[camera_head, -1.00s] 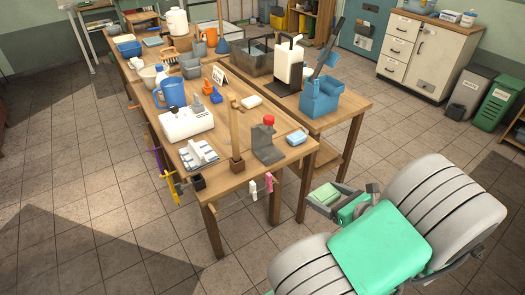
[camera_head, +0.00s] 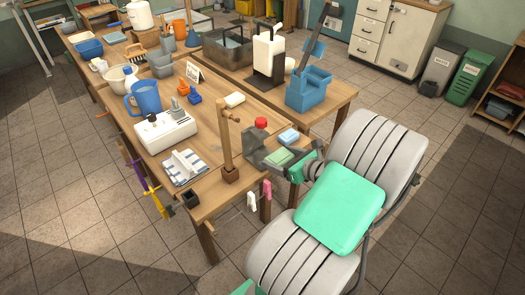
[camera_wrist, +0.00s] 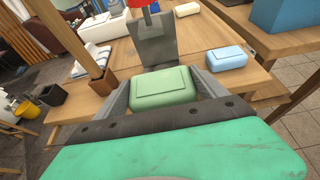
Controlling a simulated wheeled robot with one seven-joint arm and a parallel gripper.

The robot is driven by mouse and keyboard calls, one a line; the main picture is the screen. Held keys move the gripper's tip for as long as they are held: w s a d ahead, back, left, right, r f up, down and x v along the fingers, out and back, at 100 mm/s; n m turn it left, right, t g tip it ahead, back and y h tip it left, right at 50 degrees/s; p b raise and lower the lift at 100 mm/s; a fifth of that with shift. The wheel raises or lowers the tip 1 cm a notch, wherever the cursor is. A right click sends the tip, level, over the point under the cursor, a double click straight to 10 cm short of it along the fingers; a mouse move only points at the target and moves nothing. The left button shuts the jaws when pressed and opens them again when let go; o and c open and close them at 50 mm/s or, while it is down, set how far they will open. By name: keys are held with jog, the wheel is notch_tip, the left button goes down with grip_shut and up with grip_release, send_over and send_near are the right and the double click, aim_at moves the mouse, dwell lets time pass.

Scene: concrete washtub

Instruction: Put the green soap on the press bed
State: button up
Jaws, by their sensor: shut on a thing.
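The green soap (camera_wrist: 165,88) is a pale green block between my two grey fingers in the wrist view. In the head view the soap (camera_head: 279,156) is at the table's near right corner. My gripper (camera_wrist: 164,80) is shut on it. The grey press (camera_head: 252,150) with a red knob stands on the table right behind the soap. In the wrist view its upright grey plate (camera_wrist: 155,38) is straight ahead, and the soap hides part of its lower end. I cannot tell whether the soap touches the press.
A blue soap (camera_wrist: 227,58) lies right of the press. A blue container (camera_head: 308,92) stands on the table behind.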

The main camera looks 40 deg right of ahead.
jog(key=w, duration=0.8)
jog(key=shift+w+a, duration=0.15)
jog(key=shift+w, duration=0.25)
jog(key=f, duration=0.3)
jog(key=shift+s+f, duration=0.2)
jog(key=shift+f, duration=0.2)
jog(key=o, duration=1.5)
jog(key=shift+r, duration=0.1)
jog(key=shift+s+r, duration=0.2)
jog(key=shift+s, duration=0.1)
jog(key=v, duration=1.1)
jog(key=shift+s+r, duration=0.1)
jog(key=shift+s, duration=0.05)
